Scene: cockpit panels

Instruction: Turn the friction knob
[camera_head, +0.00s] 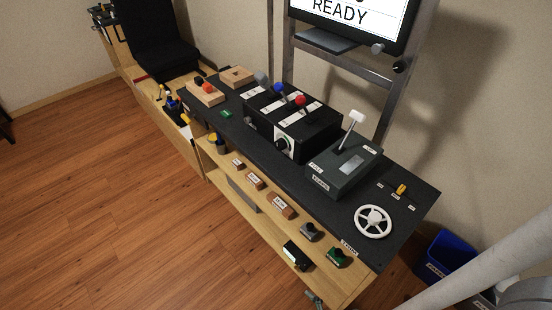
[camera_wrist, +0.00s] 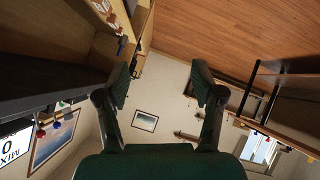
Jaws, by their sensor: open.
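A round dark knob (camera_head: 283,144) with a pale ring sits on the front face of the black lever box (camera_head: 317,139) on the cockpit panel. It looks like the friction knob, but its label is too small to read. The box carries levers with blue and red tops. My gripper (camera_wrist: 164,82) shows in the wrist view with its two fingers wide apart and nothing between them. It faces the open room, away from the knob. The knob does not show in the wrist view, and my gripper is not visible in the head view.
Right of the box stands a grey lever unit (camera_head: 345,172) with a white T-handle. A white wheel (camera_head: 373,222) and a yellow switch (camera_head: 401,189) lie beyond it. Several small labelled blocks sit on the wooden shelf (camera_head: 222,172) below. The wooden floor (camera_head: 110,200) at left is clear.

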